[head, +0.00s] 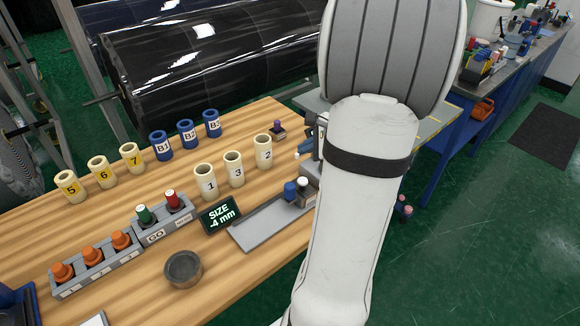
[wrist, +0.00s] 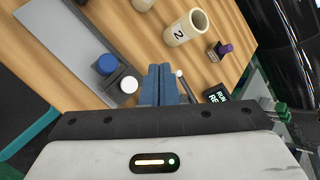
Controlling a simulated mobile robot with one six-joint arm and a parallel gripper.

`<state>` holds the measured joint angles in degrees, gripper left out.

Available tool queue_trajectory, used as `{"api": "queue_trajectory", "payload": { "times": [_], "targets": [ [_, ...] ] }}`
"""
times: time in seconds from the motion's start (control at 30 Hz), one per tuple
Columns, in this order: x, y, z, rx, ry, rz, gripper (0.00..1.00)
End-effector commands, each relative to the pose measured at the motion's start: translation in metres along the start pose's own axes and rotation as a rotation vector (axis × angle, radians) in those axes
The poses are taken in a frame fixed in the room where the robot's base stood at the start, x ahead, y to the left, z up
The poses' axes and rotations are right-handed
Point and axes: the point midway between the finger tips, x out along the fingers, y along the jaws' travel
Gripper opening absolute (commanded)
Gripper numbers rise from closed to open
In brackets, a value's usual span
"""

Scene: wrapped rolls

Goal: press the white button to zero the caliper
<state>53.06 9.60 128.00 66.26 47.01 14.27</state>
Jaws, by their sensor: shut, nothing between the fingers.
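The white button (head: 303,182) stands beside a blue button (head: 291,191) on a grey block at the right end of the flat grey caliper plate (head: 262,228). In the wrist view the white button (wrist: 129,84) is just left of my gripper (wrist: 159,70), apart from its fingertips in the picture; the blue button (wrist: 107,64) is farther left. My gripper's blue-grey fingers are shut together with nothing between them. In the head view my white arm hides most of the gripper. A dark display (head: 220,214) reads "SIZE -4 mm".
Cream cups 1, 3 and 2 (head: 263,152) stand behind the plate; cup 2 (wrist: 185,28) is also in the wrist view. A white-tipped lever (wrist: 179,73) is right of the fingers. A green and red button box (head: 160,222) and a round dish (head: 183,269) are left.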

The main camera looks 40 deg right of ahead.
Motion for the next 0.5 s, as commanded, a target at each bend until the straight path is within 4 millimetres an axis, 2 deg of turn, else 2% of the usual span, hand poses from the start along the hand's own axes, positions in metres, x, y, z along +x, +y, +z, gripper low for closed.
{"api": "queue_trajectory", "payload": {
  "times": [0.1, 0.5],
  "targets": [
    [-0.0013, -0.0025, -0.0071, 0.03, 0.004, -0.016, 0.0],
    [0.0012, -0.0004, -0.0081, 0.027, 0.003, -0.014, 0.0]
  ]
}}
